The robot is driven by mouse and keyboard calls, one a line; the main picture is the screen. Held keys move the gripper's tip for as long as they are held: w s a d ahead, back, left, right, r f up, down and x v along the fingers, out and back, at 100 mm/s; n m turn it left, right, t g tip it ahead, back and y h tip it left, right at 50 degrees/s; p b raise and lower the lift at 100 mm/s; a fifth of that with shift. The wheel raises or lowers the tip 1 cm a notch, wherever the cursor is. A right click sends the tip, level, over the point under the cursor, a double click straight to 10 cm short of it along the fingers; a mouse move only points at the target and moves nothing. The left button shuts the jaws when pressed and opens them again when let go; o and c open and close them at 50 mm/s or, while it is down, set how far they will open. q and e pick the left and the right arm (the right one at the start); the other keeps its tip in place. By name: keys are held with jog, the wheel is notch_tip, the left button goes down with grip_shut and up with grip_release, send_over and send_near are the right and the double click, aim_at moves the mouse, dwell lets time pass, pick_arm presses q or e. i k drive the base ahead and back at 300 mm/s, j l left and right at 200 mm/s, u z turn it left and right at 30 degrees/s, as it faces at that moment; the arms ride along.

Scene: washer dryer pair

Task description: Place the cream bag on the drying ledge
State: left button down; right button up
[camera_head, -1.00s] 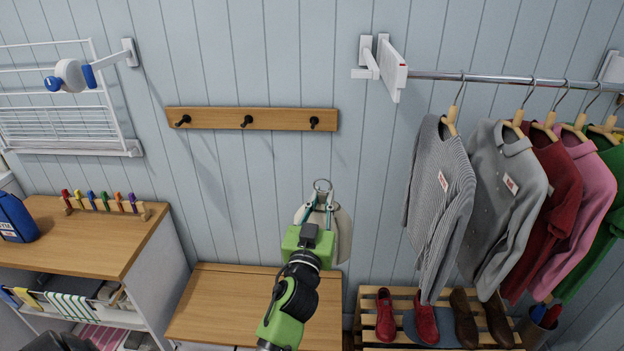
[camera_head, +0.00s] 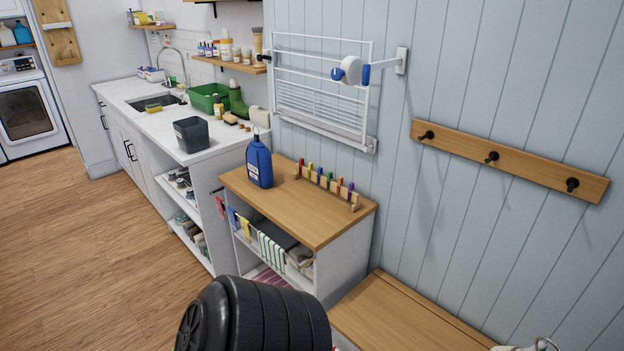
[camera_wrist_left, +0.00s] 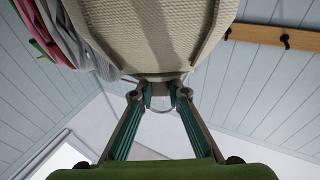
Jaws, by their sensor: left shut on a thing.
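In the left wrist view my left gripper (camera_wrist_left: 160,92) is shut on the cream bag (camera_wrist_left: 150,35) at its ring end. The bag's woven cream body fills the top of that view. In the head view only a small cream edge with a ring, likely the bag (camera_head: 530,347), shows at the bottom right; the gripper itself is out of that frame. A white wire drying rack (camera_head: 322,85) is on the wall, with a white ledge (camera_head: 318,131) along its bottom. I cannot tell for sure that this is the drying ledge. My right gripper is not in view.
A wooden-topped shelf unit (camera_head: 330,228) below the rack holds a blue bottle (camera_head: 259,164) and a row of coloured pegs (camera_head: 327,183). A hook rail (camera_head: 510,160) is right of the rack. A wooden bench top (camera_head: 400,310) is below. Floor (camera_head: 90,240) is clear at left.

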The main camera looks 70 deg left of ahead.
aim_at(303, 208)
jog(key=j+u, duration=0.25)
jog(key=j, duration=0.2)
jog(key=i+j+u, duration=0.1)
jog(key=j+u, duration=0.2)
jog(key=j, duration=0.2)
jog(key=i+j+u, duration=0.1)
jog(key=j+u, duration=0.15)
jog(key=j, duration=0.2)
jog(key=i+j+u, duration=0.25)
jog(key=j, duration=0.15)
jog(key=k, duration=0.1)
